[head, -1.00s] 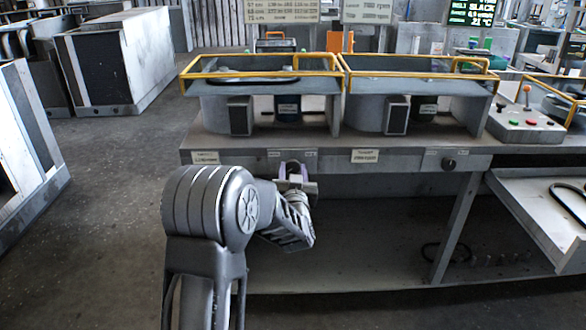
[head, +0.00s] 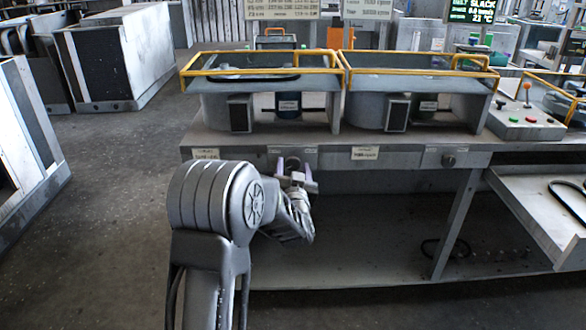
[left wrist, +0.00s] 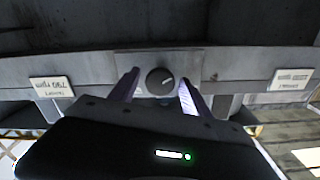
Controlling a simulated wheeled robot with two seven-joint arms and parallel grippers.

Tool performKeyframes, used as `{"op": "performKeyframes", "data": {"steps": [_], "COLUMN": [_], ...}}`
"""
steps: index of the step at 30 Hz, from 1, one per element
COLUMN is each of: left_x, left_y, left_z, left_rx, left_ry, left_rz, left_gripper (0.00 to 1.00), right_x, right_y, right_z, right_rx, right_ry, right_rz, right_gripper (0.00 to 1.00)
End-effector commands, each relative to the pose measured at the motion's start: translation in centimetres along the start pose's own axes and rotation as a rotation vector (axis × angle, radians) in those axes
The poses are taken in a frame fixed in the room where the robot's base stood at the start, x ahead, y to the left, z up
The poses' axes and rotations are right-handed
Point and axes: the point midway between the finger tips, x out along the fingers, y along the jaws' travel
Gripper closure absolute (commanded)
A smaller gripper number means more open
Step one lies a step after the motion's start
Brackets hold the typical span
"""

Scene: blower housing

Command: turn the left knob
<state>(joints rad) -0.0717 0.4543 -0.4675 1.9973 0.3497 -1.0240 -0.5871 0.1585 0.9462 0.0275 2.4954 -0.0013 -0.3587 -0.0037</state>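The left knob (left wrist: 160,81) is a round dark knob with a pale mark line, on a plate on the bench's front edge. In the left wrist view it shows between the two fingers of my left gripper (left wrist: 157,91), with a gap on each side. In the head view my left gripper (head: 296,178) is at the front edge, its purple fingers apart, with the knob mostly hidden by it. A second knob (head: 448,161) is farther right on the same edge. My right gripper is not in view.
The bench front (head: 400,157) carries paper labels (head: 365,153) beside the knobs. Two blower housings with yellow rails (head: 260,72) stand on top. A control box with buttons (head: 525,122) is at the right. An open tray (head: 530,215) juts out below it.

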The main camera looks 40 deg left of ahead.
Motion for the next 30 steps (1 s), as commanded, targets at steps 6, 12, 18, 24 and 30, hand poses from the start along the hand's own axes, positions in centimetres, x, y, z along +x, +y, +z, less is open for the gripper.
{"op": "performKeyframes", "data": {"steps": [6,12,18,24,30], "left_x": [0.0,-0.6,-3.3,-6.5,-7.8], "left_y": [0.0,0.0,0.0,0.0,0.0], "left_z": [-0.1,-0.1,-0.1,-0.1,0.0], "left_rx": [-0.001,-0.001,-0.002,-0.002,0.000], "left_ry": [0.001,0.002,0.000,0.001,0.001], "left_rz": [-0.001,-0.001,0.000,0.001,-0.001], "left_gripper": [0.40,0.40,0.40,0.40,0.40], "right_x": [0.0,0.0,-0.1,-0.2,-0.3], "right_y": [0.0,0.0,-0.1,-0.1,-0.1], "right_z": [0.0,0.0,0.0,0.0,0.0], "right_rx": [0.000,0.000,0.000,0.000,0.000], "right_ry": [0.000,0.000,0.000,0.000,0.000], "right_rz": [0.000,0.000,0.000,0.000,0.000], "right_gripper": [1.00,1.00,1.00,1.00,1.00]}}
